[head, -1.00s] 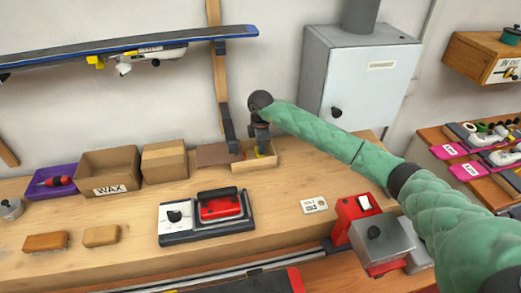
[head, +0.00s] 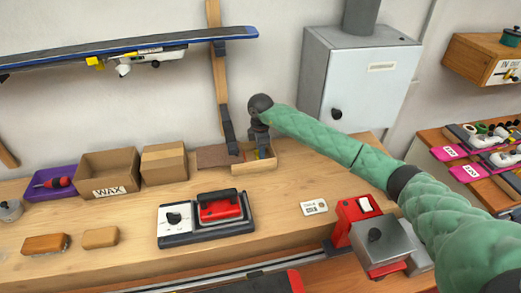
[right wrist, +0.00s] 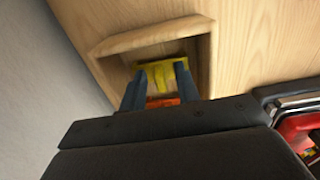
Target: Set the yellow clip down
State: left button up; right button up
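The yellow clip (right wrist: 160,72) is inside a small wooden tray (right wrist: 148,36) in the right wrist view. In the head view it is only a small yellow patch (head: 263,154). My right gripper (head: 262,154) reaches down into the tray (head: 256,168) at the back of the bench. Its two blue-grey fingers (right wrist: 161,74) are apart, one on each side of the clip's middle, with the clip's ends showing near the tips. I cannot tell whether they press on it or whether the clip rests on the tray floor. My left gripper is not in view.
Left of the tray stand a brown box (head: 164,162), a box marked WAX (head: 108,172) and a purple tray (head: 50,183). A red clamp (head: 358,215) is at right.

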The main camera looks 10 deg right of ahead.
jog(key=shift+r, duration=0.4)
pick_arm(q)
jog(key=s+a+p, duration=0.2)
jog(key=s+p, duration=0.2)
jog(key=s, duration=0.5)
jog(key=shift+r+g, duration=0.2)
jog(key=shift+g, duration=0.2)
pick_arm(e)
notch_tip(320, 180, up, 12)
jog(key=shift+f, duration=0.25)
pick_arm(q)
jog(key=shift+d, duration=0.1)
